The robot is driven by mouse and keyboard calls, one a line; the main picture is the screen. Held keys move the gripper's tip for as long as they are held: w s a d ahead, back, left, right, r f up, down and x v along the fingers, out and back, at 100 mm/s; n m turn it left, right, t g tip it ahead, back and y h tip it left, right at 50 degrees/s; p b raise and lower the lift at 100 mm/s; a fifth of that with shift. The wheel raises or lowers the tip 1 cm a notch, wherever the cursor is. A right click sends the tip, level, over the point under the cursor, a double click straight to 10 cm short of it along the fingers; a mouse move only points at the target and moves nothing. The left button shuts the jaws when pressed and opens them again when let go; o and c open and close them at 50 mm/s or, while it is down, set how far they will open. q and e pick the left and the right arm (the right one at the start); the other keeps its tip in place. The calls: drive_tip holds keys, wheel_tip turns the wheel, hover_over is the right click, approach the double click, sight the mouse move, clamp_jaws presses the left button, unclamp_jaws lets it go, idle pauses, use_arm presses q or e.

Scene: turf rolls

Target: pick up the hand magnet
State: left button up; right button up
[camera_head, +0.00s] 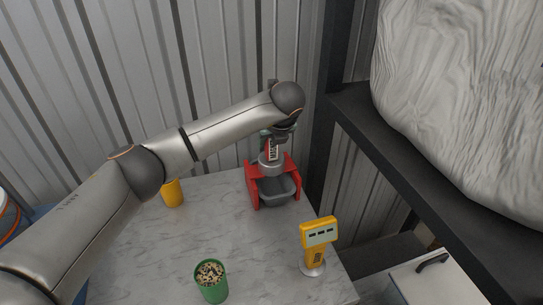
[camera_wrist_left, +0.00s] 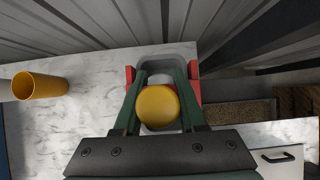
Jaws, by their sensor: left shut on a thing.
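The hand magnet shows in the left wrist view as a round yellow top (camera_wrist_left: 158,107) between the two dark green fingers. My left gripper (camera_wrist_left: 158,92) is shut on it. In the head view my left gripper (camera_head: 270,153) points down over a grey tray (camera_head: 277,188) in a red frame (camera_head: 252,187). A grey round part shows just under the gripper there. The fingers hide most of the magnet, and I cannot tell whether it touches the tray. My right gripper is in neither view.
A yellow meter with a screen (camera_head: 315,243) stands at the table's right side. A green cup of speckled bits (camera_head: 213,289) is at the front, and a yellow cup (camera_head: 172,194) is at the left. Bare marble table (camera_head: 215,230) lies between them. A corrugated wall is behind.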

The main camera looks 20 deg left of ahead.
use_arm(q)
clamp_jaws()
drive_tip(key=shift+r, duration=0.25)
idle(0.7)
